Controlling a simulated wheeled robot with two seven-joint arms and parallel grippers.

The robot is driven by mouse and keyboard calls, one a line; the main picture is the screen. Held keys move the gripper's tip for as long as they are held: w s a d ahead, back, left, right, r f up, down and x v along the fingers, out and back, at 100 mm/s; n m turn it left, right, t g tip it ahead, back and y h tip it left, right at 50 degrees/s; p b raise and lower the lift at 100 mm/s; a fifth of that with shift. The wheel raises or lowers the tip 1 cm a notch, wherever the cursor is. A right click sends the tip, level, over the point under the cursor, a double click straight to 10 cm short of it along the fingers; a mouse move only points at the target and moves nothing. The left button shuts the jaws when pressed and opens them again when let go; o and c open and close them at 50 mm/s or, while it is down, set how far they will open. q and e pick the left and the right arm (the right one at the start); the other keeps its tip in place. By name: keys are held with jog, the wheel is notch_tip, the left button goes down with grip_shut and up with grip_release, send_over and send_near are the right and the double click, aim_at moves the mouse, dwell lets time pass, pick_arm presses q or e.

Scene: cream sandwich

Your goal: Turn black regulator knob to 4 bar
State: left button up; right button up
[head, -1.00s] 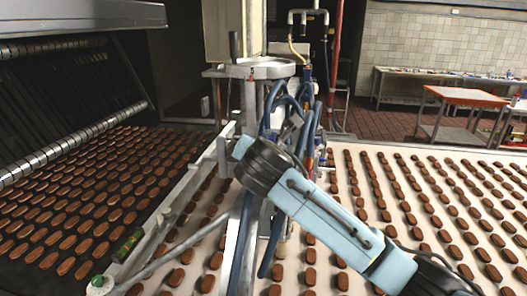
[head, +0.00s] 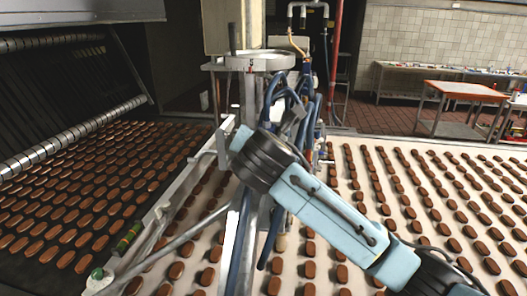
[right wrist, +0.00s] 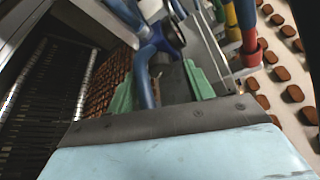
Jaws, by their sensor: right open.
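My right arm reaches in from the lower right of the head view, its black wrist part in front of the depositor frame with blue hoses (head: 301,95). The fingers are hidden behind it there. In the right wrist view my right gripper (right wrist: 160,85) shows two green fingers apart, with a dark surface and a blue hose (right wrist: 146,75) showing across the gap. A dark round part (right wrist: 173,36) sits beyond the fingertips; I cannot tell if it is the black regulator knob. No gauge or bar reading is legible. My left gripper is not in view.
Rows of brown biscuits lie on the white belt (head: 350,215) and on a dark belt at left. A metal funnel (head: 258,60) stands above the frame. Blue, yellow and red fittings (right wrist: 247,40) are close on the right in the wrist view. Tables stand at the back right.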

jog(key=b+v, duration=0.1)
jog(key=v, duration=0.9)
jog(key=shift+s+b, duration=0.4)
jog(key=shift+r, duration=0.1)
